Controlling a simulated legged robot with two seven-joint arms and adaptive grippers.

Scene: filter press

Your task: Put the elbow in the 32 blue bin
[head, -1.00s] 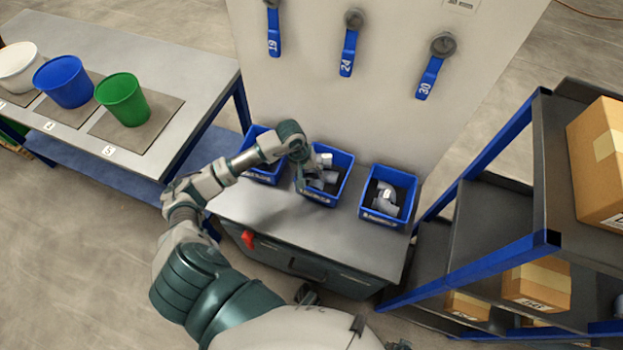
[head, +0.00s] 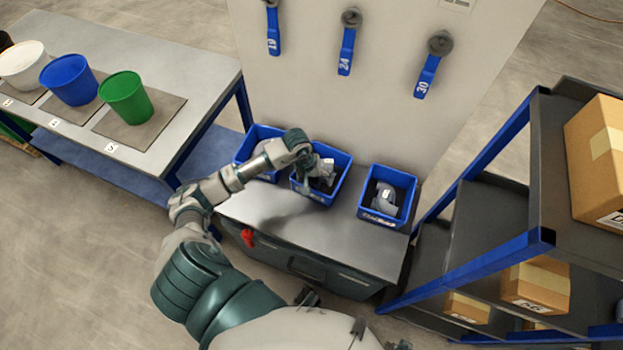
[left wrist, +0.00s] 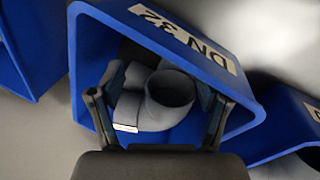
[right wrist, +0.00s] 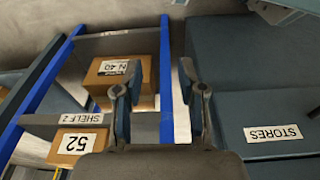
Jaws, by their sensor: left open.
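A grey elbow (left wrist: 168,98) with a white tag lies in the blue bin labelled DN 32 (left wrist: 228,62) in the left wrist view. My left gripper (left wrist: 160,92) is open, with its fingers on either side of the elbow inside the bin rim; whether they touch it I cannot tell. In the head view this is the middle blue bin (head: 345,186), with the left gripper (head: 311,180) reaching over it and partly hiding its contents. My right gripper (right wrist: 160,100) is open and empty in the right wrist view, away from the bins.
Blue bins stand left (head: 243,153) and right (head: 382,218) of the middle one on a grey cabinet (head: 270,217). A blue-framed shelf with boxes (head: 600,160) stands at right. A table with white, blue and green buckets (head: 126,98) is at left.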

